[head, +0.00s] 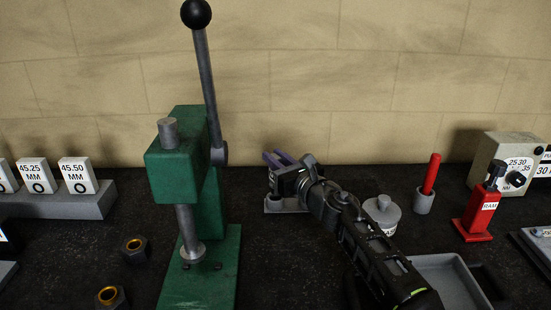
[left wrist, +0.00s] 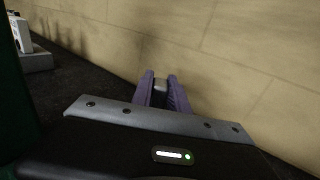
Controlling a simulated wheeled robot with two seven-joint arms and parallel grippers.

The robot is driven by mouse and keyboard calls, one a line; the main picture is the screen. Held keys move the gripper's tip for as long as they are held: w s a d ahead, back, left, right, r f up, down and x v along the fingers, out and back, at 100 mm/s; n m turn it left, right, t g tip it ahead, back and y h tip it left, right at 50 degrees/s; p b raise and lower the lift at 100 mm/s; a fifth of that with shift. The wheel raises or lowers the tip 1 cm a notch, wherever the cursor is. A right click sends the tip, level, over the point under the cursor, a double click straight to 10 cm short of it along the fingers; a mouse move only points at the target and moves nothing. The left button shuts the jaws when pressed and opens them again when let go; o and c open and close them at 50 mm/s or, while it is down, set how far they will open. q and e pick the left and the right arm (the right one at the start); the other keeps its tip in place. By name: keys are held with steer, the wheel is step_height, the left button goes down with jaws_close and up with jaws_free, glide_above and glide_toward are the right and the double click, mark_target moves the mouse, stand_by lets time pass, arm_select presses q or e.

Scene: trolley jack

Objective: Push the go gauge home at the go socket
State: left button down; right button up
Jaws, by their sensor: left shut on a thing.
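My left gripper (head: 278,158) is beyond the green press, near the wall, with its purple fingers pointing away. In the left wrist view its two purple fingers (left wrist: 161,93) are shut on a small grey piece, seemingly the go gauge (left wrist: 160,88). Most of the gauge is hidden by the fingers and the gripper body. A low grey block (head: 274,205) with a dark opening sits just below the gripper and may be the go socket. The gripper covers part of it, so I cannot tell how deep the gauge sits. My right gripper is not in view.
The green press (head: 200,270) with its tall lever stands left of the gripper. A grey lidded pot (head: 382,212), a red pin in a cup (head: 424,201) and a red ram jack (head: 479,213) stand to the right. The wall is close behind.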

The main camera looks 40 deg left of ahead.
arm_select(q)
steer(key=shift+p, duration=0.65)
stand_by(1.1)
steer(key=shift+f+b, duration=1.05)
steer(key=shift+f, duration=0.75)
steer(key=c, duration=1.2)
jaws_free()
steer(key=v, duration=0.8)
steer(key=shift+b, duration=0.45)
